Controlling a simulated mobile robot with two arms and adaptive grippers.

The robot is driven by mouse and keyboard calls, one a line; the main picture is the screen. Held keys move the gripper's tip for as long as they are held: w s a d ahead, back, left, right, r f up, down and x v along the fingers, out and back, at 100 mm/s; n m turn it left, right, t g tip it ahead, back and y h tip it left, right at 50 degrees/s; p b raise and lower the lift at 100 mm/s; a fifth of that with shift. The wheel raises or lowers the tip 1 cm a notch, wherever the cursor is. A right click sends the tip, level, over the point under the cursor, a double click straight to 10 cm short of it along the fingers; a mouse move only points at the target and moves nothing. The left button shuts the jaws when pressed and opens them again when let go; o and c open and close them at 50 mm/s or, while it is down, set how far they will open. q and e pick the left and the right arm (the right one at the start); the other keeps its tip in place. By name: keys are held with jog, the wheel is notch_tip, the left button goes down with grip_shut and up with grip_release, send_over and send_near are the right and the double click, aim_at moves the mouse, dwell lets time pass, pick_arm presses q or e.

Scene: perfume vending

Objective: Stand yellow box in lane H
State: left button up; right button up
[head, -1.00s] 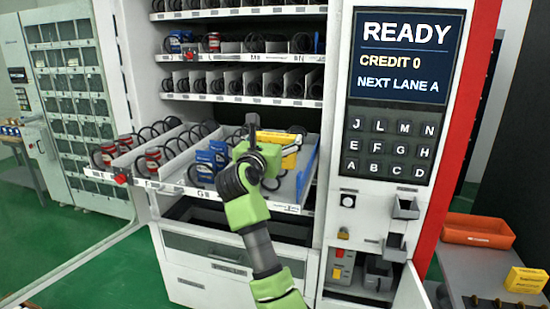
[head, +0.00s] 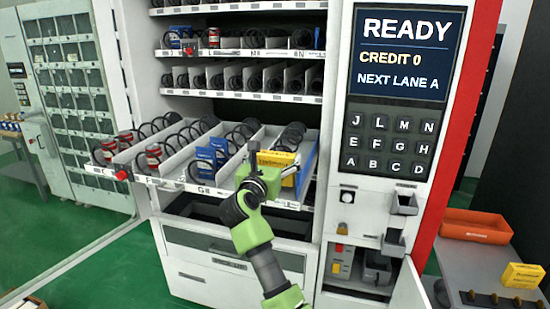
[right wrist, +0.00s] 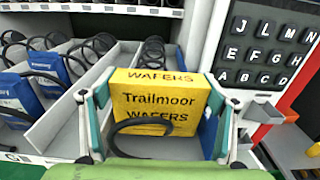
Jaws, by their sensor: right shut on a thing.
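The yellow box (head: 276,158), printed "Trailmoor WAFERS", stands roughly upright in the rightmost lane of the pulled-out tray (head: 232,190), just right of the lane marked G. It also shows in the right wrist view (right wrist: 160,98), with a black coil loop crossing in front of its lower face. My right gripper (head: 264,172) is shut on the box, with a finger on each side in the right wrist view (right wrist: 158,118). The lane's own letter is hidden behind my gripper. My left gripper is not in view.
Blue boxes (head: 208,160) stand in lane G, and red cans (head: 153,153) in the lanes further left. A divider wall (right wrist: 75,120) runs left of the box. The keypad panel (head: 388,145) is to the right. Another yellow box (head: 523,276) lies on the side table by an orange bin (head: 476,226).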

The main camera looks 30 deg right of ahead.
jog(key=shift+f, duration=0.25)
jog(key=o, duration=1.1)
jog(key=shift+o, duration=0.2)
jog(key=shift+r, duration=0.35)
jog(key=shift+r+p, duration=0.55)
jog(key=shift+p, duration=0.1)
jog(key=shift+s+a+f+b, duration=0.55)
jog(key=shift+f+b, duration=0.1)
jog(key=shift+b, duration=0.25)
jog(key=b+v, duration=0.4)
jog(key=v, duration=0.6)
jog(key=shift+a+r, duration=0.2)
jog(key=shift+r, duration=0.2)
jog(key=shift+s, duration=0.1)
